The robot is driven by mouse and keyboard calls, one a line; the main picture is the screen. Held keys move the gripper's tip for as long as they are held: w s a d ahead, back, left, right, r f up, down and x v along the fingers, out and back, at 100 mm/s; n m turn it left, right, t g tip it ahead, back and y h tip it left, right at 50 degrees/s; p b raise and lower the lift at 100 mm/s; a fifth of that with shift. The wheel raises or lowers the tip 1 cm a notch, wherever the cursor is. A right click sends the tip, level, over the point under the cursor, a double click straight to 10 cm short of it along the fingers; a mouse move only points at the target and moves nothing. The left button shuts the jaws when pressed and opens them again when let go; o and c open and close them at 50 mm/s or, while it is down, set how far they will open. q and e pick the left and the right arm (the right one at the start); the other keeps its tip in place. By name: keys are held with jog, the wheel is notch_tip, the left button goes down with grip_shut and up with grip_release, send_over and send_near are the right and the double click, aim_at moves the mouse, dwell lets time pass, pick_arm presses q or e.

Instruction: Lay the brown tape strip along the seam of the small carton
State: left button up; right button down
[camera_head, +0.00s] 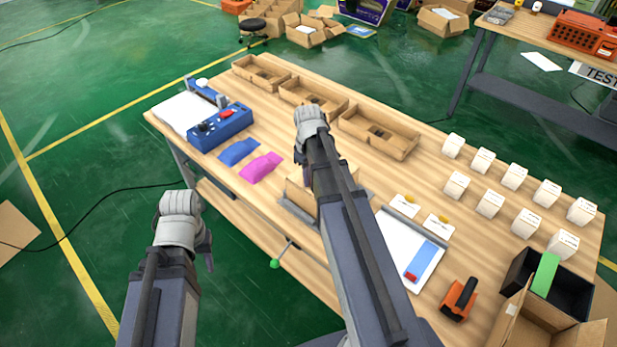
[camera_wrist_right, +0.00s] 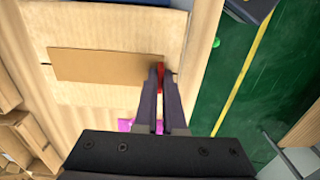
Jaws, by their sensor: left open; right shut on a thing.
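The small carton (camera_head: 298,192) stands at the table's front edge in the head view, partly hidden by my right arm. Its pale top (camera_wrist_right: 110,25) fills much of the right wrist view. The brown tape strip (camera_wrist_right: 100,66) stretches across the middle of that top; whether it touches the surface along its length I cannot tell. My right gripper (camera_wrist_right: 160,76) is shut on the strip near its right end. A small red piece shows at the fingertips. My left gripper (camera_head: 208,262) is open and empty, pointing down off the table's front left, away from the carton.
A blue device (camera_head: 220,127) and blue and pink pouches (camera_head: 261,167) lie left of the carton. Open brown trays (camera_head: 378,133) stand behind it. Several white boxes, a clipboard (camera_head: 411,248), and an orange tape dispenser (camera_head: 459,299) are to the right.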

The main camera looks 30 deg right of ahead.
jog(key=c, duration=0.9)
grip_release()
notch_tip(320, 180, up, 6)
jog(key=p, duration=0.6)
jog(key=shift+a, duration=0.2)
jog(key=shift+m+h, duration=0.3)
jog(key=shift+h, duration=0.3)
jog(key=s+a, duration=0.4)
jog(key=a, duration=0.3)
jog(key=s+a+f+b, duration=0.1)
jog(key=s+a, duration=0.4)
jog(key=a, duration=0.3)
jog(key=s+a, duration=0.4)
jog(key=a, duration=0.4)
jog(key=shift+s+a+f+b, duration=0.25)
jog(key=shift+s+f+b, duration=0.05)
jog(key=shift+s, duration=0.1)
